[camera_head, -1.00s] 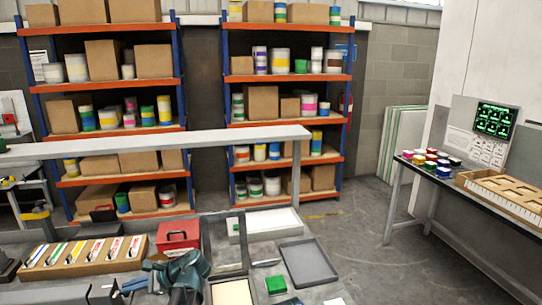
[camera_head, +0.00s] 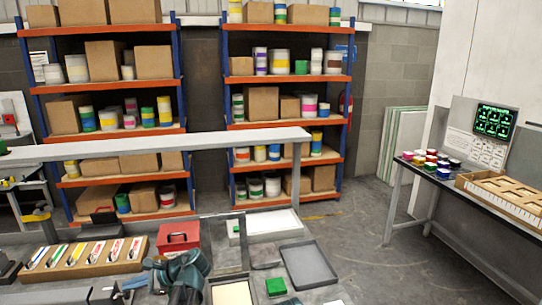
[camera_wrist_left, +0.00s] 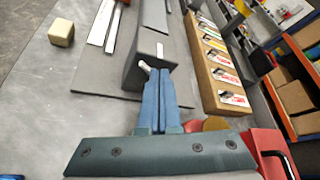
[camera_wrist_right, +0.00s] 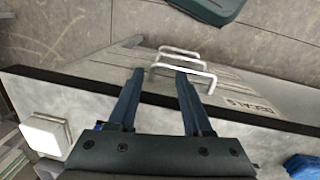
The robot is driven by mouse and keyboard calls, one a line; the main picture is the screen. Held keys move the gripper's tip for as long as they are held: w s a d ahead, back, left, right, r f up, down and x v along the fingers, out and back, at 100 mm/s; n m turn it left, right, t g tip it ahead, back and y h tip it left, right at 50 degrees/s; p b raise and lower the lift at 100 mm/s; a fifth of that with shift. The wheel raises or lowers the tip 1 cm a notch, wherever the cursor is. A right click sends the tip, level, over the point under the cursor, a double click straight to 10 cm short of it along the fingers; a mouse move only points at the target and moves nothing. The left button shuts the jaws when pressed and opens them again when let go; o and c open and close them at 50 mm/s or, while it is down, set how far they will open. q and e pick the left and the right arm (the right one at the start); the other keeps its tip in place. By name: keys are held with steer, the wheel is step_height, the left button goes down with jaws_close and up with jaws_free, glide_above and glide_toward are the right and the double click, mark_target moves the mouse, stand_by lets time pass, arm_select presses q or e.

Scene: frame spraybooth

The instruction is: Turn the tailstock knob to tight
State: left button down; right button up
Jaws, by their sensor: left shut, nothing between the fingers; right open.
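In the left wrist view a dark grey block (camera_wrist_left: 150,60), apparently the tailstock, stands on a grey plate. A small pale lever-like part (camera_wrist_left: 144,69), perhaps the knob, sticks out at its near end, and a short white mark shows above. My left gripper (camera_wrist_left: 162,72) is shut and empty. Its blue fingertips are right beside the pale part; I cannot tell whether they touch. In the head view the left gripper (camera_head: 134,284) is low left of centre, beside a grey block (camera_head: 104,293). My right gripper (camera_wrist_right: 158,75) is open and empty in the right wrist view.
A wooden rack (camera_head: 85,258) of colour-striped cards and a red box (camera_head: 178,236) lie beyond the left gripper. A grey tray (camera_head: 308,264) and green block (camera_head: 276,286) are to the right. Metal handles (camera_wrist_right: 180,68) show past the right fingers.

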arm_select(q)
steer(key=w+d, duration=0.1)
steer(key=d, duration=0.5)
steer(key=shift+w, duration=0.15)
steer(key=s+a+f+b, duration=0.1)
steer(key=s+a, duration=0.2)
steer(key=a, duration=0.2)
steer(key=shift+s+a+f, duration=0.2)
steer(key=shift+s+a, duration=0.05)
stand_by(0.8)
steer(key=shift+w+f+b, duration=0.2)
steer(key=shift+w+b, duration=0.05)
steer(key=shift+b, duration=0.25)
stand_by(0.5)
steer(key=shift+w+a+r+p, duration=0.1)
steer(key=shift+w+r+p, duration=0.3)
steer(key=shift+w, duration=0.05)
stand_by(0.3)
steer(key=shift+w+a+r, duration=0.1)
steer(key=shift+w+r, duration=0.05)
steer(key=shift+w, duration=0.35)
